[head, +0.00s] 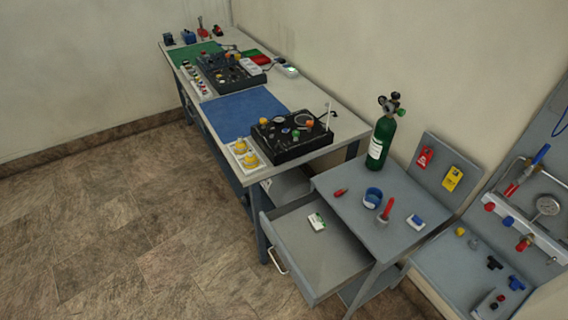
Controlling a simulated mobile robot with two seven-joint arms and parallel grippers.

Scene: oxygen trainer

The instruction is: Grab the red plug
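I cannot tell for sure which red item is the red plug. A small red piece (341,192) lies on the grey side table near its left edge. A red tapered piece (387,209) stands upright in a light holder (383,218) on the same table. Red-handled items (203,30) stand small at the far end of the long bench. Neither my left nor my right gripper is in view.
The side table (340,210) also bears a green gas cylinder (379,145), a blue cup-like ring (373,198) and a blue-white block (415,222). Its drawer (300,245) is pulled open. A long bench with trainer boxes (292,137) stands behind; floor at left is clear.

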